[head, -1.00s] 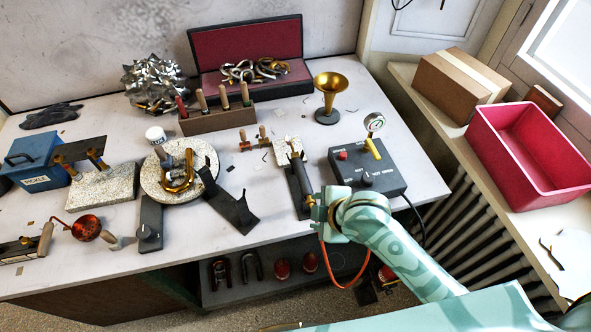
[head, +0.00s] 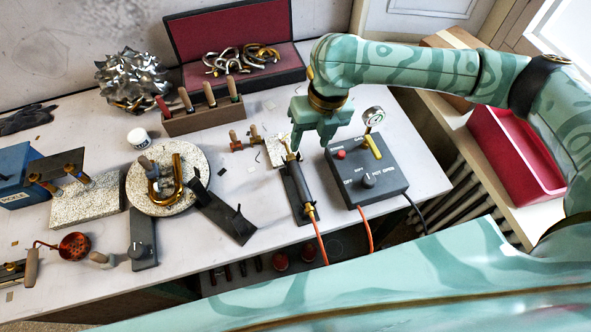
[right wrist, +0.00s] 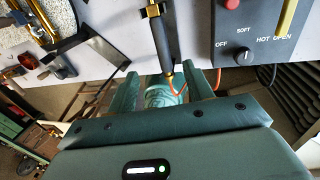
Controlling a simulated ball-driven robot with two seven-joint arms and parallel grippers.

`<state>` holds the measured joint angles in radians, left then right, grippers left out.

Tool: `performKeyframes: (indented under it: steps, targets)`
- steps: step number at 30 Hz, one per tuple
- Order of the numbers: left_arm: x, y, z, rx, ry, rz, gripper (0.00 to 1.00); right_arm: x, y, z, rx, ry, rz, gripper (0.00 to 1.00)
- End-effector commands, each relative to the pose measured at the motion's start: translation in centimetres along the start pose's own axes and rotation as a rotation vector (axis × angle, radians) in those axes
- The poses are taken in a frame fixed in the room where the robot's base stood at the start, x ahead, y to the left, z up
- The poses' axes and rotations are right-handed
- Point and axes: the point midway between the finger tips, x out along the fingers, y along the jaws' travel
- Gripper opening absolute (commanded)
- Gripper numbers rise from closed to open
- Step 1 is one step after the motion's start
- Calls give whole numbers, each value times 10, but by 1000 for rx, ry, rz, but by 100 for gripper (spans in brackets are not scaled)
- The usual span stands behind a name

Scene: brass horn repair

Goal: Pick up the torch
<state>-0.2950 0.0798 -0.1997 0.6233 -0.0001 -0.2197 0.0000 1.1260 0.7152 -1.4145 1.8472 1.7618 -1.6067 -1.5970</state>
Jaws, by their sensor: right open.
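The torch (head: 297,184), with a dark handle and brass ends, lies on a dark flat rest at the front of the bench, left of the control box. An orange hose (head: 319,240) runs from its near end over the bench edge. My right gripper (head: 312,142) is open and empty, above and just behind the torch's far brass end, fingers pointing down. In the right wrist view the torch (right wrist: 160,38) lies beyond the gap between the open fingers (right wrist: 163,80), apparently not gripped. My left gripper is not in view.
The grey control box (head: 365,170) with a gauge stands close right of the torch. A pale block (head: 277,152) sits behind it. A dark angled plate (head: 228,217) and a round speckled stone (head: 190,205) with a brass tube lie to the left.

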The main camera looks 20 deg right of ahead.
Motion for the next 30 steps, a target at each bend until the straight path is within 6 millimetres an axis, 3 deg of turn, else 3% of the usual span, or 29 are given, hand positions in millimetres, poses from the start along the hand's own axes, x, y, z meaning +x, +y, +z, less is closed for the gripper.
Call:
performKeyframes:
  steps: [6,10,20,27,30]
  targets:
    - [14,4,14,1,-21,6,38,57,0,-2,0,7,1,51]
    - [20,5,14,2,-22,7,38,85,1,-2,1,5,2,51]
    - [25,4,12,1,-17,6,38,112,0,-2,1,2,3,51]
    - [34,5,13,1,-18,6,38,151,-3,-7,2,3,3,51]
    - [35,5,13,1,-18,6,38,157,-3,-6,0,0,2,51]
